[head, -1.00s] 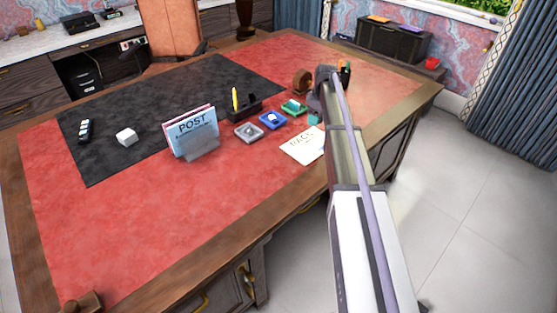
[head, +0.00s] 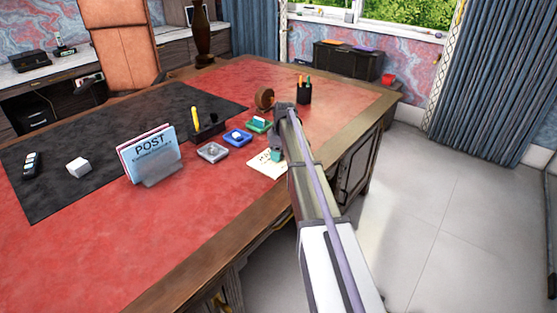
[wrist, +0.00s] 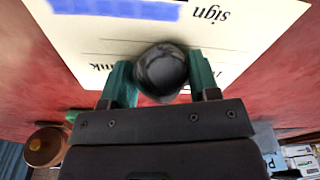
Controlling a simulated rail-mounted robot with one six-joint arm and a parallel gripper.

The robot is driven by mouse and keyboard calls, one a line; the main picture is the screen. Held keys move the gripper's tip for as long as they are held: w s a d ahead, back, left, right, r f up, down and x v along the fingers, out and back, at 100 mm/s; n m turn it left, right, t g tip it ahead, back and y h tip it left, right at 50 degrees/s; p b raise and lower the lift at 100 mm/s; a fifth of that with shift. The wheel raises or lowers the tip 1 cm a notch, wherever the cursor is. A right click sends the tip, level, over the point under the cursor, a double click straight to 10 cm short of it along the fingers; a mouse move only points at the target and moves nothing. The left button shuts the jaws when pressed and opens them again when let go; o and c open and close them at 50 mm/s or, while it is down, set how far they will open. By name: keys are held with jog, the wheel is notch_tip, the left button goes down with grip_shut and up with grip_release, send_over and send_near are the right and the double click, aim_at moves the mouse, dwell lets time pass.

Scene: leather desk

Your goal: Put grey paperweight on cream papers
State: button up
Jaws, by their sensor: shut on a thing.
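The cream papers (head: 262,166) lie on the red leather near the desk's front edge, partly hidden behind my arm in the head view. In the wrist view the cream papers (wrist: 110,30) fill the upper middle, with printed words and a blue band. My gripper (wrist: 160,78) has teal fingers shut on the dark grey, round paperweight (wrist: 160,68). The paperweight appears over the papers; I cannot tell whether it touches them. In the head view my gripper (head: 277,156) shows as a teal tip at the papers' right side, and the paperweight is hidden there.
A POST letter holder (head: 150,155) stands farther left. A round brown object (head: 265,98) and a black pen cup (head: 304,93) stand behind my arm.

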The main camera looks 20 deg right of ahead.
jog(key=shift+r, duration=0.15)
jog(key=shift+f, duration=0.25)
jog(key=o, duration=1)
jog(key=shift+r, duration=0.1)
notch_tip(320, 180, up, 13)
jog(key=s+d+p, duration=0.1)
jog(key=p, duration=1.2)
jog(key=s+a+m, duration=0.3)
jog(key=s+a, duration=0.4)
jog(key=s, duration=0.4)
jog(key=s+a+m, duration=0.3)
jog(key=s+a, duration=0.5)
jog(key=s, duration=0.3)
jog(key=s+a+m+g+h, duration=0.1)
jog(key=s+a+m, duration=0.1)
jog(key=s+a, duration=0.6)
jog(key=s+f, duration=0.1)
jog(key=s, duration=0.2)
jog(key=shift+a+m+b, duration=0.2)
jog(key=shift+m+b, duration=0.2)
